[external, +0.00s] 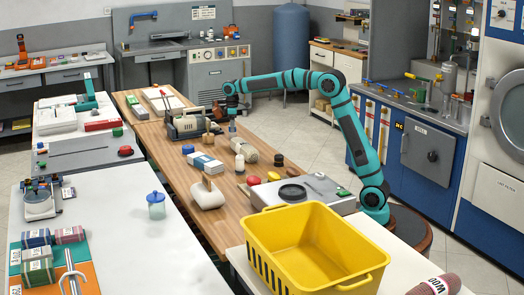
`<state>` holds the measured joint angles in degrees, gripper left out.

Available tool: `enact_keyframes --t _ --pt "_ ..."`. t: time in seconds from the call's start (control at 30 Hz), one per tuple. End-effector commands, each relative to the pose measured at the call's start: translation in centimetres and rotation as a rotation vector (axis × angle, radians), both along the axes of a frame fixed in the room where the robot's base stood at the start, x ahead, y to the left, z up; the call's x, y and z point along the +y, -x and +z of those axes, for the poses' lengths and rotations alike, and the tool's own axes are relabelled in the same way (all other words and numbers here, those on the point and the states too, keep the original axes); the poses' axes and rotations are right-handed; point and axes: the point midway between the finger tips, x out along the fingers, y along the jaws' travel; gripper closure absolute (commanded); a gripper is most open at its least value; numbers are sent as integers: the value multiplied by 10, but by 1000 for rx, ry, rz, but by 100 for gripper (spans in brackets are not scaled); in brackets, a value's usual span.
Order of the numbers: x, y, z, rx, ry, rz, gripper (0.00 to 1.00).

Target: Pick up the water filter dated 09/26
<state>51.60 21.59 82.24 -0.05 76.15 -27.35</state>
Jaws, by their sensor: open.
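My gripper (232,128) points down above the middle of the wooden table (180,188). Its jaws are open and look empty, though they are very small here. No 09/26 date is readable, so I cannot tell which thing is the dated water filter. Below and near the gripper lie a pale, labelled cylinder (245,151) and a small whitish bottle (239,164). A white and blue labelled piece (206,162) lies to the left. A white rounded roll (207,199) lies nearer the camera.
A dark metal device (186,127) stands just left of the gripper. A red round item (253,181) and a flat grey unit (305,191) are nearer my base. A yellow basket (312,250) fills the front. The white table (130,235) at left has much bare top.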

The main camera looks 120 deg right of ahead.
Motion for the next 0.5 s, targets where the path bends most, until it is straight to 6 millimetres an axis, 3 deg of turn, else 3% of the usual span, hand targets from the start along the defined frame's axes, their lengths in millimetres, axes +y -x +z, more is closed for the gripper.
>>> enact_keyframes --t 0.1,0.33,0.5 --pt "0 0 -11 0 2 -1 37" --pt "0 0 -12 0 2 -1 39" --pt "0 0 -12 0 2 -1 72"
